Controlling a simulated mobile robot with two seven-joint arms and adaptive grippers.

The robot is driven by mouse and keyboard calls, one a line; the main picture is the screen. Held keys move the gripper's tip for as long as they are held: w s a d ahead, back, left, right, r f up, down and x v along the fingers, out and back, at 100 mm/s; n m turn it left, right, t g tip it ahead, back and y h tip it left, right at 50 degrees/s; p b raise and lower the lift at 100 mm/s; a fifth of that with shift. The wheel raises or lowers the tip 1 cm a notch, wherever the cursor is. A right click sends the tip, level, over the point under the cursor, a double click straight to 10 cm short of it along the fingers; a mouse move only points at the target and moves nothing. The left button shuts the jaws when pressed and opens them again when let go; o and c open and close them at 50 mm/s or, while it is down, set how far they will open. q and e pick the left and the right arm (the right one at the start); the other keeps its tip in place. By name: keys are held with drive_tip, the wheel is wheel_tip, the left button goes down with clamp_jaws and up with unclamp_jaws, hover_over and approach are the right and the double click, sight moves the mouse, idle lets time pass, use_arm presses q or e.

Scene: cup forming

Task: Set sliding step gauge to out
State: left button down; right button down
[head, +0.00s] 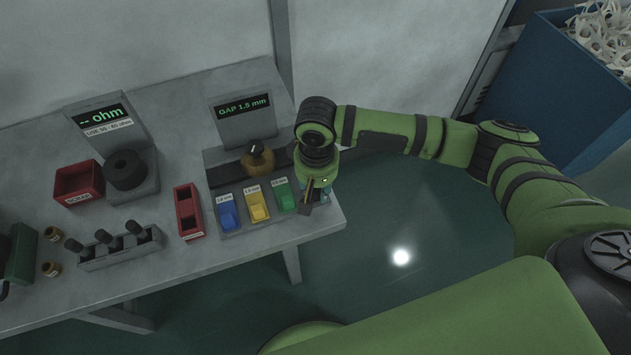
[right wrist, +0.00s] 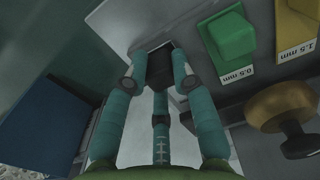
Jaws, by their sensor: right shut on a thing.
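My right gripper (head: 316,190) is at the right end of the bench, beside the green block. In the right wrist view its teal fingers (right wrist: 160,80) are closed around a dark block (right wrist: 158,62) at the edge of a grey fixture. I take this block to be part of the sliding step gauge, though the fingers hide much of it. The gauge stand's display (head: 243,107) reads "GAP 1.5 mm". A brass knob with a dark top (head: 258,160) sits in front of it, on a dark strip. My left gripper is not in view.
A tray holds blue (head: 228,216), yellow (head: 258,206) and green (head: 285,196) blocks; the green is labelled 0.5 mm. A red holder (head: 188,212), a red bin (head: 79,183) and an ohm meter (head: 101,115) stand left. A blue crate (head: 545,90) is right.

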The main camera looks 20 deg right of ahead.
drive_tip(key=shift+s+f, duration=0.15)
drive_tip(key=shift+s, duration=0.25)
drive_tip(key=c, duration=1)
unclamp_jaws()
drive_tip(key=shift+s, duration=0.1)
drive_tip(key=shift+c, duration=0.2)
drive_tip(key=shift+s, duration=0.1)
drive_tip(key=shift+w+r, duration=0.2)
drive_tip(key=shift+r, duration=0.35)
wheel_tip(320, 180, up, 11)
drive_tip(key=shift+s, duration=0.2)
